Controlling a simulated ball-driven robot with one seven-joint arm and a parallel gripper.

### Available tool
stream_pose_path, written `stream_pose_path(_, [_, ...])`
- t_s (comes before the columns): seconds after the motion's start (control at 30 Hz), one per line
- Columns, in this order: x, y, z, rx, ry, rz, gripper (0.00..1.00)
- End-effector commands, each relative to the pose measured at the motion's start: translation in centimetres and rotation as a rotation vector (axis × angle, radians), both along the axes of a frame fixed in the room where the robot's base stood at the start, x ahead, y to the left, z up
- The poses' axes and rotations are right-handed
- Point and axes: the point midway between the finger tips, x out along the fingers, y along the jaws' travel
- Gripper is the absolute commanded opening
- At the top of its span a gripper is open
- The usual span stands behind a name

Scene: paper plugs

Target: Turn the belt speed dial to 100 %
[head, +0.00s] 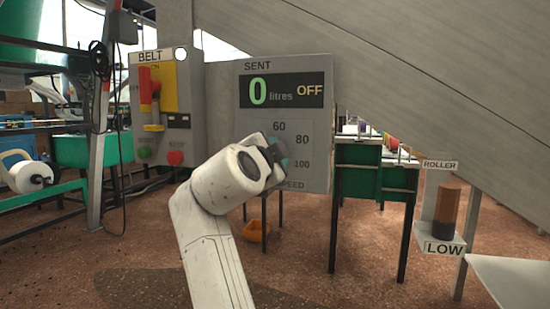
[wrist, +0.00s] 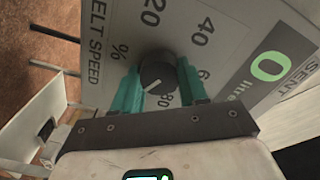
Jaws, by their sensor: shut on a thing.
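The belt speed dial (wrist: 157,72) is a dark round knob with a white pointer mark, on a grey panel (head: 285,75). In the wrist view its pointer aims down and left, past the 80 mark, toward panel hidden by my gripper. My gripper (wrist: 160,82) has teal fingers on both sides of the knob and is shut on it. In the head view my gripper (head: 274,158) covers the dial, while the 60, 80 and 100 marks show. The 100 mark is not visible in the wrist view.
The panel's display (head: 282,91) reads 0 litres and OFF. Left of it is a BELT control box (head: 168,110) with a red and yellow switch. A ROLLER control (head: 447,208) marked LOW stands at right. A sloping grey chute (head: 420,75) runs overhead.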

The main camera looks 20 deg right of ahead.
Motion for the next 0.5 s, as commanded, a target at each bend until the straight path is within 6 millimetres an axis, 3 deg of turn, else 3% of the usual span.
stream_pose_path(0.5, [0.23,-0.07,-0.05,0.036,-0.025,0.005,0.12])
